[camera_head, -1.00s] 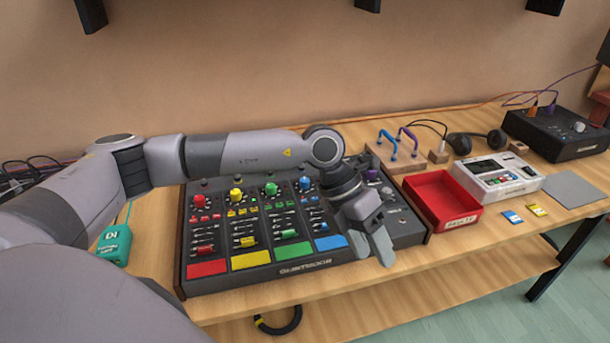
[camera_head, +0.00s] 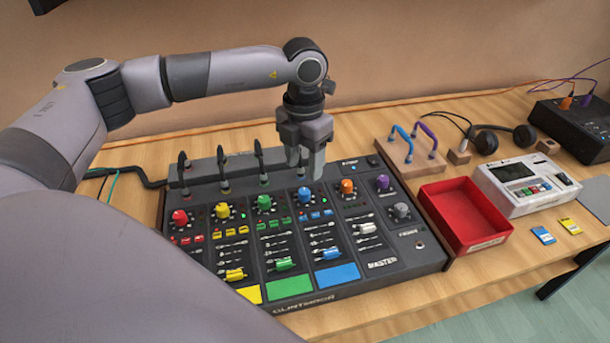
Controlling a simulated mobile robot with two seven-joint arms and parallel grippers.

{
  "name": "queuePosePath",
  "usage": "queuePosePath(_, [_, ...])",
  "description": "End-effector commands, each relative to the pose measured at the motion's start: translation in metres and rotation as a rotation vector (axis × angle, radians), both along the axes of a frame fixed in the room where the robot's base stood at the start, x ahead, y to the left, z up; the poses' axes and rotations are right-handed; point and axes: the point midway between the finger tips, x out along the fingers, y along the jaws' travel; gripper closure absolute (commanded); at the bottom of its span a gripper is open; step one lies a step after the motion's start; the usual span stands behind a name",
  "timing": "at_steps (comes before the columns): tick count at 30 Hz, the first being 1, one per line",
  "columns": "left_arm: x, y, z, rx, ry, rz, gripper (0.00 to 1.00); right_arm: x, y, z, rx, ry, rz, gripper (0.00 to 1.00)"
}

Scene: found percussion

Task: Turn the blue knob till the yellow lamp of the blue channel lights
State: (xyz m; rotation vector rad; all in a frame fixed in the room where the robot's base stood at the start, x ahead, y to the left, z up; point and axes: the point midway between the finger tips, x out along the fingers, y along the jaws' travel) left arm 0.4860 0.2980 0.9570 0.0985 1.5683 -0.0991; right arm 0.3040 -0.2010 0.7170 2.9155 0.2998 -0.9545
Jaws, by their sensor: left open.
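The mixer (camera_head: 380,262) is a dark console with coloured channels. The blue knob (camera_head: 305,195) stands at the top of the blue channel, which has a blue pad (camera_head: 338,274) at its front. My left gripper (camera_head: 304,167) points down with its fingers open. Its tips are just above and behind the blue knob in the picture; I cannot tell whether they touch it. The lamps by the blue knob are too small or too covered to read, so I cannot tell whether the yellow one is lit. My right gripper is not in view.
Close to the blue knob are the green knob (camera_head: 264,202) and the orange knob (camera_head: 347,186). Several upright cable plugs (camera_head: 260,155) stand behind the console. A red tray (camera_head: 465,215) is to its right, with a white device (camera_head: 524,184) beyond. My left forearm covers the console's front left.

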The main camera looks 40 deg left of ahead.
Motion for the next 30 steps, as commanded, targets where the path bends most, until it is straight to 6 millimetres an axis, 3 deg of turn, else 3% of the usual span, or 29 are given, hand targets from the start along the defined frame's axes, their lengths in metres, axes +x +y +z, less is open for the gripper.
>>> queuePosePath(15, [-0.001, 0.0, -0.065, 0.0, 0.003, -0.001, 0.48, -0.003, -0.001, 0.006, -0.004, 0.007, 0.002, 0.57])
queuePosePath(25, [0.0, 0.0, -0.071, 0.0, 0.001, -0.001, 0.48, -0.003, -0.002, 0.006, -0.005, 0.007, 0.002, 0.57])
queuePosePath(26, [0.0, 0.0, -0.071, 0.0, 0.001, -0.001, 0.51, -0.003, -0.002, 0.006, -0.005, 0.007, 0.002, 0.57])
queuePosePath(30, [0.0, 0.0, -0.071, 0.0, 0.001, 0.0, 0.97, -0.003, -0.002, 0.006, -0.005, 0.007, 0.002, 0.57])
